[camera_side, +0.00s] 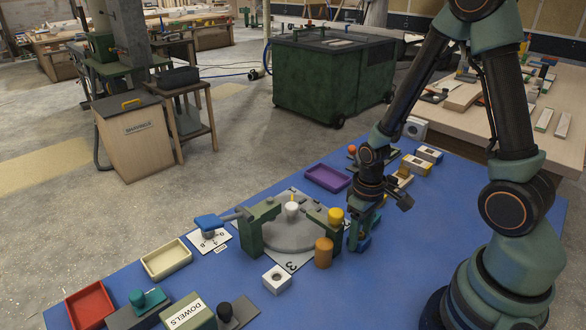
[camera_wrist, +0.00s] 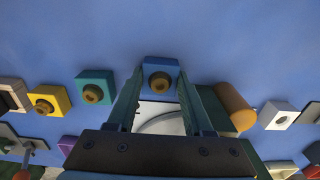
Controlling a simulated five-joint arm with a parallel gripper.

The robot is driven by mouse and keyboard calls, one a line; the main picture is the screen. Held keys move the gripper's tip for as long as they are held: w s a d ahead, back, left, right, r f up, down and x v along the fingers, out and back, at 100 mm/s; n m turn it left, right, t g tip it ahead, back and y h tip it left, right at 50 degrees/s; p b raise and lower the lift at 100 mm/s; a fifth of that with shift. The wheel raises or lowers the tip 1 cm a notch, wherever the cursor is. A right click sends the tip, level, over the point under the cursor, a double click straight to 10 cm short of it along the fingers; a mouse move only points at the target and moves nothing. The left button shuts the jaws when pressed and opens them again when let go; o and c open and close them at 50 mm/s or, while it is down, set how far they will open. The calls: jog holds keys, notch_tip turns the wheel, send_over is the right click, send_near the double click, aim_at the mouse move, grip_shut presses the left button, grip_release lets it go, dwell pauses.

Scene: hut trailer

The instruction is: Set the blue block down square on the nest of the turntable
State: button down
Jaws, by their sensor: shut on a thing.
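My gripper (camera_side: 358,240) is shut on the blue block (camera_wrist: 160,72), which has a round brown hole or insert in its face. In the side view the block (camera_side: 365,243) is mostly hidden by the jaws, low over the blue mat, just right of the turntable. The grey round turntable (camera_side: 280,238) stands between green posts, with a small white cup and yellow pin at its middle. Its nest cannot be clearly picked out. Part of a pale disc (camera_wrist: 165,122) shows between the jaws in the wrist view.
A white block (camera_side: 277,279) with a hole sits in front. Purple (camera_side: 327,178), cream (camera_side: 167,259) and red (camera_side: 90,306) trays lie around. Teal (camera_wrist: 95,88) and yellow (camera_wrist: 48,100) blocks stand nearby.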

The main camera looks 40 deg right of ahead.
jog(key=shift+c, duration=1.5)
grip_release()
jog(key=shift+f, duration=0.1)
jog(key=a+r+t, duration=0.2)
jog(key=r, duration=1)
jog(key=a+r+t, duration=0.2)
jog(key=r+t, duration=0.1)
jog(key=r, duration=0.9)
jog(key=shift+w+a, duration=0.35)
jog(key=shift+o, duration=0.5)
jog(key=shift+s+a+r+t, duration=0.1)
jog(key=shift+a+r+t, duration=0.05)
jog(key=shift+r+t, duration=0.2)
